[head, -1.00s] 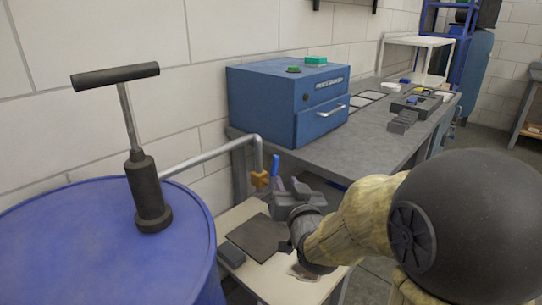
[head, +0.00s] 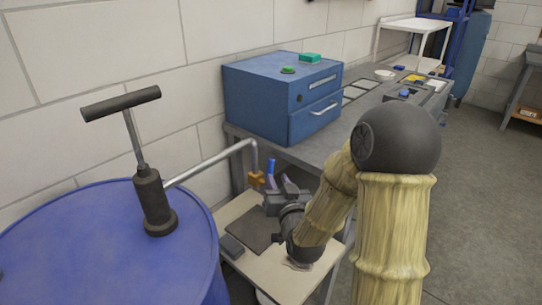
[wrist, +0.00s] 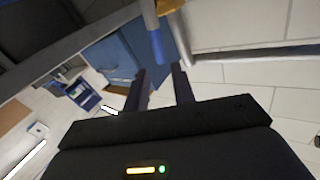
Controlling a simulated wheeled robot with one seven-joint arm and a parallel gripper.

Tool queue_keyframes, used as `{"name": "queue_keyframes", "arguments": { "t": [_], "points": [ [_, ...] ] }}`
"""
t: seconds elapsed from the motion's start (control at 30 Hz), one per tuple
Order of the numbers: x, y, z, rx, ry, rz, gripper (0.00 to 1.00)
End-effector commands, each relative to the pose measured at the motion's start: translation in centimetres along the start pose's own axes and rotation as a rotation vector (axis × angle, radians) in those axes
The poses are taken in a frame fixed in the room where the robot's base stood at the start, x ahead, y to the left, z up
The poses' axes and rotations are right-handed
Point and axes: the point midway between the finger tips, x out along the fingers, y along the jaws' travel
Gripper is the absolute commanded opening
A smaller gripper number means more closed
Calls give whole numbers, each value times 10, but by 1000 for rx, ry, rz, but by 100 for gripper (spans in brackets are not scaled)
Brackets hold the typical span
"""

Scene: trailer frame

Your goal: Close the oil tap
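The oil tap (head: 256,179) is a small brass-coloured body at the end of a grey pipe. Its blue handle (head: 270,170) appears upright in the head view. My gripper (head: 281,184) is just to the right of the handle, above a small table. In the wrist view the blue handle (wrist: 157,46) lies just ahead of my gripper (wrist: 158,70), roughly in line with the gap between the fingers. The fingers are apart with nothing gripped. The brass part (wrist: 175,6) shows at the top edge. Whether a finger touches the handle cannot be told.
A blue drum (head: 95,240) with a black hand pump (head: 153,203) stands left. The pale small table (head: 275,278) holds a dark plate (head: 250,232). A workbench (head: 330,150) with a blue drawer box (head: 280,95) stands behind. Open floor is at right.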

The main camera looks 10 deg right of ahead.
Motion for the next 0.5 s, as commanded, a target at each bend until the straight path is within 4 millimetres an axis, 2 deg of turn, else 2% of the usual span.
{"name": "queue_keyframes", "arguments": {
  "t": [0.3, 0.5],
  "points": [
    [55, 0, 0, 2, 2, 1, 25],
    [80, -1, 0, 1, 0, -1, 25]
  ]
}}
